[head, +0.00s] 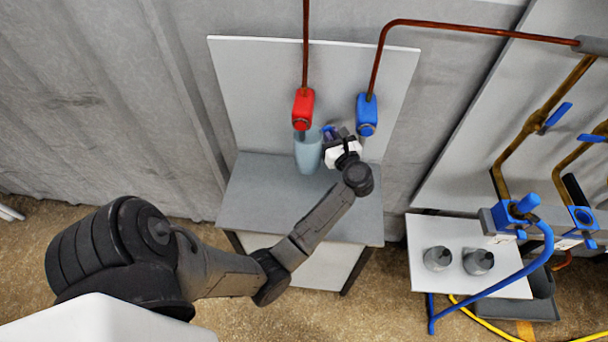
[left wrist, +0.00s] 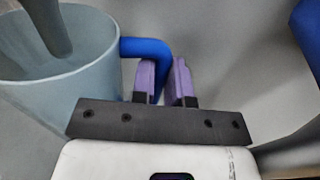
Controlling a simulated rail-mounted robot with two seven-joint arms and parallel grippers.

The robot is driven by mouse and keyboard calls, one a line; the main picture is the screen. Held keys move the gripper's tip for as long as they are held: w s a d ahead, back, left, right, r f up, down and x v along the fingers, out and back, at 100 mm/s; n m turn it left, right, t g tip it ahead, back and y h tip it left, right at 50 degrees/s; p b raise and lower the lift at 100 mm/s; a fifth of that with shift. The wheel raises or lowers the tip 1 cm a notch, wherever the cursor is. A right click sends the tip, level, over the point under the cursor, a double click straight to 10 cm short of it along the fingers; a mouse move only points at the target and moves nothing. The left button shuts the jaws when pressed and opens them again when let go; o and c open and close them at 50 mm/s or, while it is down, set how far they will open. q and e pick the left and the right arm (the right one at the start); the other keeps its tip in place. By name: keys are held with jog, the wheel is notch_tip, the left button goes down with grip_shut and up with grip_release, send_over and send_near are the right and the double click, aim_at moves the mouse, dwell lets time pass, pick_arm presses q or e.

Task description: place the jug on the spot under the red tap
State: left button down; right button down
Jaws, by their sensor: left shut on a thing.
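The jug (head: 308,153) is a translucent blue-grey vessel with a blue handle. It is below the red tap (head: 303,107) in the head view. In the left wrist view the jug (left wrist: 75,75) fills the left side, and a grey spout (left wrist: 45,25) reaches over its open mouth. My left gripper (left wrist: 166,82) has its purple fingers shut on the blue handle (left wrist: 148,48). In the head view this gripper is right of the jug. The jug looks upright; whether its base touches the table is unclear. The spot under the tap is not visible. My right gripper is not in view.
The blue tap (head: 367,115) hangs just right of my left gripper. The grey table (head: 260,195) has free room at the front and left. A white side table (head: 425,282) with two grey containers stands at the right, near blue-valved pipes (head: 515,212).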

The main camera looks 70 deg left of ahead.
pick_arm(q)
jog(key=shift+n+g, duration=0.5)
jog(key=shift+g, duration=0.3)
jog(key=shift+s+a+f+b, duration=0.2)
jog(key=shift+a+f, duration=0.15)
jog(key=shift+f, duration=1.05)
jog(key=shift+s+a+f+b, duration=0.15)
jog(key=shift+a+f, duration=0.25)
jog(key=shift+f, duration=1)
jog(key=shift+s+a+f+b, duration=0.2)
jog(key=shift+a+f, duration=0.15)
jog(key=shift+f, duration=1.05)
jog(key=shift+f, duration=0.15)
jog(key=c, duration=1.1)
grip_release()
